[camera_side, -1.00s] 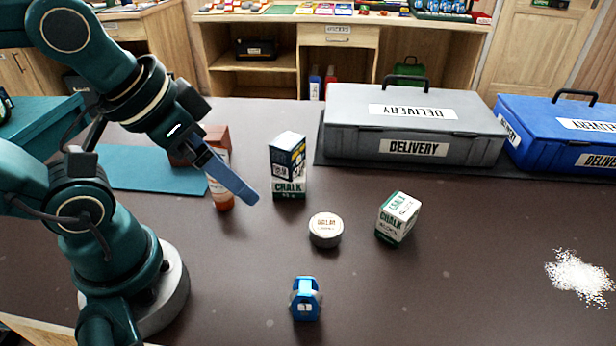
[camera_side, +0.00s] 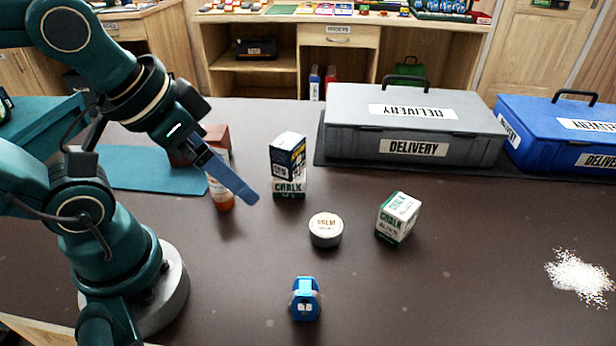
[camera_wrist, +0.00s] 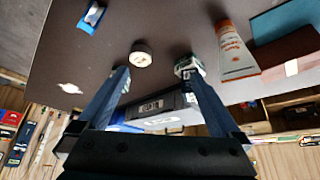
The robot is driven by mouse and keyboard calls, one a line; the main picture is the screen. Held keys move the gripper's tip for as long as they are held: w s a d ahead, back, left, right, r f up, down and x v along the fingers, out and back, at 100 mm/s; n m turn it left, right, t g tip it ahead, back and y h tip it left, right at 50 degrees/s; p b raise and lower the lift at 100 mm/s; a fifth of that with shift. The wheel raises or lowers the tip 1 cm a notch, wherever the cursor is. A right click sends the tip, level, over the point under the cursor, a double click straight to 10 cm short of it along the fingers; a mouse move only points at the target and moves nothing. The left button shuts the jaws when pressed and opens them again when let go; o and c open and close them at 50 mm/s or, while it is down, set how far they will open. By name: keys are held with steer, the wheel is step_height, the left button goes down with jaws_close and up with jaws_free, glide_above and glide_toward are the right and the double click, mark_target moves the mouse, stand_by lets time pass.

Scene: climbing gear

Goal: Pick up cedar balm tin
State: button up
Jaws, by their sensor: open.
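The balm tin (camera_side: 326,229) is a small round tin with a pale lid, lying flat on the dark table in the side view. In the wrist view the tin (camera_wrist: 141,53) shows beyond my fingertips, a little left of the middle between them. My gripper (camera_side: 250,197) is above the table, left of the tin and apart from it. In the wrist view my gripper (camera_wrist: 155,72) has its two fingers spread wide with nothing between them that they touch.
Two chalk boxes (camera_side: 288,165) (camera_side: 397,217) stand near the tin, with a small blue item (camera_side: 305,299) in front. An orange-and-white tube (camera_side: 221,190) stands behind my gripper. Grey (camera_side: 415,125) and blue (camera_side: 560,130) delivery cases fill the back. White powder (camera_side: 580,277) lies right.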

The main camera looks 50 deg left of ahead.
steer(key=g, duration=0.5)
glide_above(327, 225)
step_height(327, 225, down, 10)
steer(key=shift+w+a+r, duration=0.1)
steer(key=shift+f+g, duration=0.3)
steer(key=shift+f, duration=2.4)
steer(key=c, duration=1.4)
